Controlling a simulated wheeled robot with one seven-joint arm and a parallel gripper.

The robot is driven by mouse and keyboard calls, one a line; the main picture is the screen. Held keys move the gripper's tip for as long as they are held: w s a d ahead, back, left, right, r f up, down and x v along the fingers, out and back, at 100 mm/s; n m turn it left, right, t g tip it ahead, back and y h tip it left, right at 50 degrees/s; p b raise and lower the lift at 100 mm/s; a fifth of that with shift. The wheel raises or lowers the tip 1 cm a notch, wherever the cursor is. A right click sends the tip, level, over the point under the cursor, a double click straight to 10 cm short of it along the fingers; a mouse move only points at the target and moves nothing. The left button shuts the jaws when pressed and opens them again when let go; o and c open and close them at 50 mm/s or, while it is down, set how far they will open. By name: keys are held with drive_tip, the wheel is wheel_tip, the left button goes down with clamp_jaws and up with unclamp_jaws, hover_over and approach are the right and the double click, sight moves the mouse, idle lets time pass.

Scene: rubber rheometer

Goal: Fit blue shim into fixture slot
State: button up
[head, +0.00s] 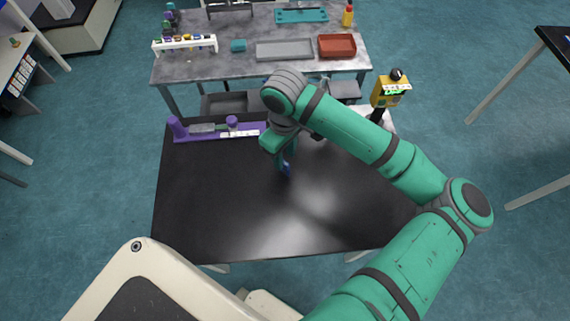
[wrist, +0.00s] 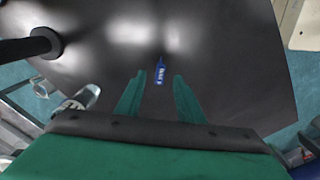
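A small blue piece (wrist: 160,72) with white lettering and a narrow tip lies on the black table. I cannot tell for sure that it is the shim. In the head view the blue piece (head: 287,169) shows just below my gripper (head: 281,160). In the wrist view my gripper (wrist: 159,76) is open, its two green fingers apart, with the blue piece in line with the gap between them. I cannot tell how high the fingers are above it. A purple stand (head: 178,131) with a grey part is at the table's back left; no slot can be made out.
The black table (head: 215,200) is mostly bare. A yellow device (head: 388,93) stands at its back right.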

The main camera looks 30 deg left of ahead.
sight(284, 162)
drive_tip(key=shift+w+f, duration=0.1)
drive_tip(key=shift+f, duration=2.85)
clamp_jaws()
